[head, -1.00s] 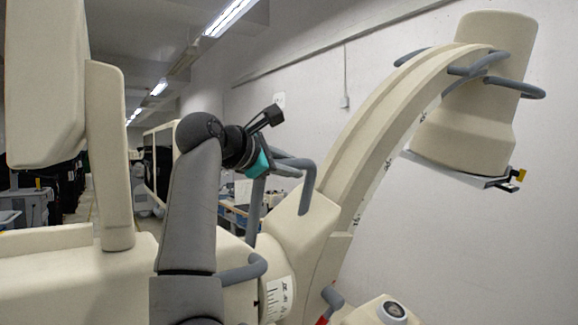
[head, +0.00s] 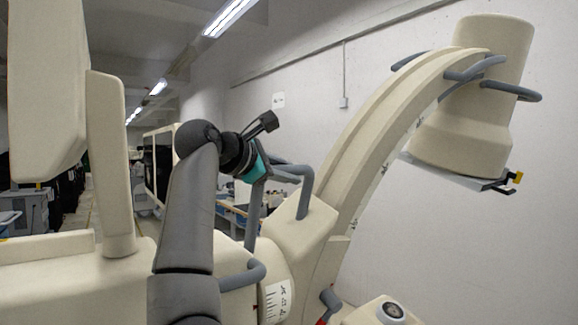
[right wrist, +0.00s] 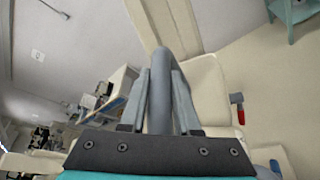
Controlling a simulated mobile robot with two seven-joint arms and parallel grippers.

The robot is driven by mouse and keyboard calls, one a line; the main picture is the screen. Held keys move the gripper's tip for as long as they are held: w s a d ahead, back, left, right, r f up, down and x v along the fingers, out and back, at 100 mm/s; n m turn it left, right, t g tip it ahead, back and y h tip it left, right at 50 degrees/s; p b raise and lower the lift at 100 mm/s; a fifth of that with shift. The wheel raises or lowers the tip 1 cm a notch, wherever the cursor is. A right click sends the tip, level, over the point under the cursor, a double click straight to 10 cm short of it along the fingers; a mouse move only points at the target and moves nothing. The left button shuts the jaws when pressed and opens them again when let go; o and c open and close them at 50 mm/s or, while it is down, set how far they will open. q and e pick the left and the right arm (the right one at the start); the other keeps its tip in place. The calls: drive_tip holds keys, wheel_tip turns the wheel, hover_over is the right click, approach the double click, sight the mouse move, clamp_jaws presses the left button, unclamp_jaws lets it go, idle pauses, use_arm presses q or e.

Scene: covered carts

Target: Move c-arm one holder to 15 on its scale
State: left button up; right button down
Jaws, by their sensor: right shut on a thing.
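The cream c-arm (head: 376,140) rises to the right, with its bulky cream head (head: 475,95) at the top end. Its holder block (head: 297,232) carries a grey loop handle (head: 305,190). My right gripper (head: 272,170) is shut on this handle; in the right wrist view the handle's grey bar (right wrist: 160,92) stands between the two fingers. A white scale (head: 278,300) with dark marks is on the round joint below the holder; its figures are too small to read surely. My left gripper is not in view.
A tall cream column (head: 110,165) and cream body (head: 60,285) stand at left. Another grey handle (head: 245,275) is beside the scale. A cream unit with a round dark knob (head: 393,310) is at the lower right.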

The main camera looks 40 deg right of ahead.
drive_tip(key=shift+w+r+t, duration=0.3)
drive_tip(key=shift+w+r, duration=0.2)
drive_tip(key=shift+w, duration=0.05)
drive_tip(key=c, duration=0.9)
unclamp_jaws()
drive_tip(key=shift+w+f, duration=0.15)
drive_tip(key=shift+w, duration=0.05)
drive_tip(key=shift+o, duration=1.2)
drive_tip(key=shift+s+f, duration=0.1)
drive_tip(key=shift+s, duration=0.05)
drive_tip(key=b+v, duration=0.1)
drive_tip(key=v, duration=0.6)
drive_tip(key=shift+a+b, duration=0.3)
